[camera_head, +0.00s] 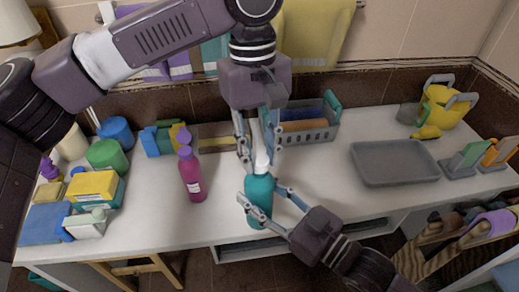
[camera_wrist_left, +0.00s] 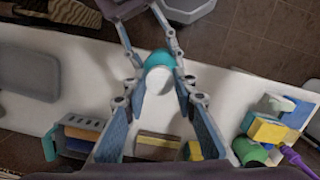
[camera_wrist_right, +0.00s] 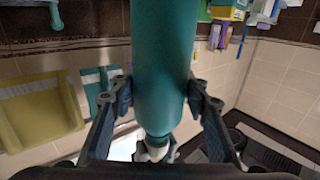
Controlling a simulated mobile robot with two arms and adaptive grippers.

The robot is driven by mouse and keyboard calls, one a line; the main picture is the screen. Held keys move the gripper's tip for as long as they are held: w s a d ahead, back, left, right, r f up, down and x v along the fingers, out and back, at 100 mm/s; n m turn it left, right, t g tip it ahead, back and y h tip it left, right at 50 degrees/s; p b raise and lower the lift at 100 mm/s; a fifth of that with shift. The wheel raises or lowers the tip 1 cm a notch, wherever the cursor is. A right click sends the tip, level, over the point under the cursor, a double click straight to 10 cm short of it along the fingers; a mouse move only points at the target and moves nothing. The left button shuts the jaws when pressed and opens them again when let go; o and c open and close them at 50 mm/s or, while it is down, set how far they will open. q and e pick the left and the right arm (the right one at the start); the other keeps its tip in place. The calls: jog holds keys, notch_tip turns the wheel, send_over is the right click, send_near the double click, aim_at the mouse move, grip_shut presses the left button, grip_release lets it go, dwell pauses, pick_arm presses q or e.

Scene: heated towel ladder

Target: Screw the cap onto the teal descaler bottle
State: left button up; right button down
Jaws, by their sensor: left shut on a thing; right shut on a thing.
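The teal descaler bottle (camera_head: 260,190) stands upright at the front edge of the white counter. It also fills the middle of the right wrist view (camera_wrist_right: 163,70). My right gripper (camera_head: 262,206) is shut around its body from the front. The white cap (camera_head: 262,159) is at the top of the bottle, in line with its neck; it also shows in the left wrist view (camera_wrist_left: 160,82). My left gripper (camera_head: 257,158) comes from above and is shut on the cap. Whether the cap's thread is engaged cannot be seen.
A magenta bottle (camera_head: 191,176) with a purple cap stands to the left. A grey basket (camera_head: 307,130) is behind the grippers, and a grey tray (camera_head: 394,163) lies to the right. Boxes and tubs crowd the left end. The counter between bottle and tray is clear.

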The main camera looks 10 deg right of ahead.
pick_arm(q)
jog(key=shift+f, duration=0.55)
dwell(0.4)
